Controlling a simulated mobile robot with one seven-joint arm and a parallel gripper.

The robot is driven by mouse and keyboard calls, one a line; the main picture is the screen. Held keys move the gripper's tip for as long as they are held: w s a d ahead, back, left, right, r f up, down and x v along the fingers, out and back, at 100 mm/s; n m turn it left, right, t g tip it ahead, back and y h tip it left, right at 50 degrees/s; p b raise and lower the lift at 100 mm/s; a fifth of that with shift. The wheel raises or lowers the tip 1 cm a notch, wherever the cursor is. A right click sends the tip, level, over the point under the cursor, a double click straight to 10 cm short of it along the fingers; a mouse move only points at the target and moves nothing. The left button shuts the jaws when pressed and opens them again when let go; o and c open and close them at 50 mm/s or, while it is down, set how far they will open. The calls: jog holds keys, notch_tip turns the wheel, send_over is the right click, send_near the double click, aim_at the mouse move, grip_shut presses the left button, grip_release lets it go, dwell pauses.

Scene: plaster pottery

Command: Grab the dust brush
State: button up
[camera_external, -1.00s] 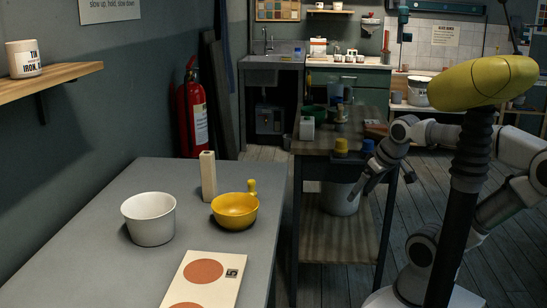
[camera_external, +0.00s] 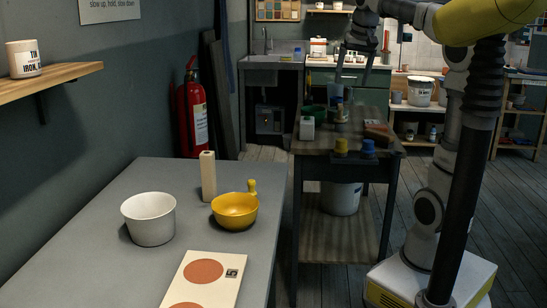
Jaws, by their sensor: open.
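A low brown item (camera_external: 377,131) lies near the right edge of the dark side table's top; it may be the dust brush, but it is too small to tell for sure. My gripper (camera_external: 353,80) is at the upper right, above the back of the side table, pointing down. Its two fingers are spread apart with nothing seen between them. It appears higher than the brown item and a little to its left in the picture.
The side table (camera_external: 318,145) also holds a green bowl (camera_external: 313,112), a pale container (camera_external: 307,128) and a blue-topped jar (camera_external: 336,95). Yellow (camera_external: 341,146) and blue (camera_external: 368,148) lids sit at its front. The grey table (camera_external: 110,225) carries a white pot (camera_external: 149,218) and yellow bowl (camera_external: 235,210).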

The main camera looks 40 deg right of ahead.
jog(key=w+d+m+g+p, duration=0.2)
jog(key=w+d+m+p, duration=0.5)
jog(key=d, duration=0.6)
jog(key=m+g+p, duration=0.1)
jog(key=m+p, duration=0.3)
jog(key=p, duration=0.2)
send_over(368, 141)
jog(key=d, duration=0.1)
jog(key=shift+y, duration=0.4)
notch_tip(368, 141, down, 22)
jog(key=shift+w+r, duration=0.1)
jog(key=shift+r, duration=0.05)
jog(key=shift+a+f+b, duration=0.15)
jog(key=shift+f+b, duration=0.05)
jog(key=shift+f, duration=1.35)
jog(key=shift+a+f+b, duration=0.1)
jog(key=shift+f+b, duration=0.05)
jog(key=shift+f, duration=1.4)
grip_shut()
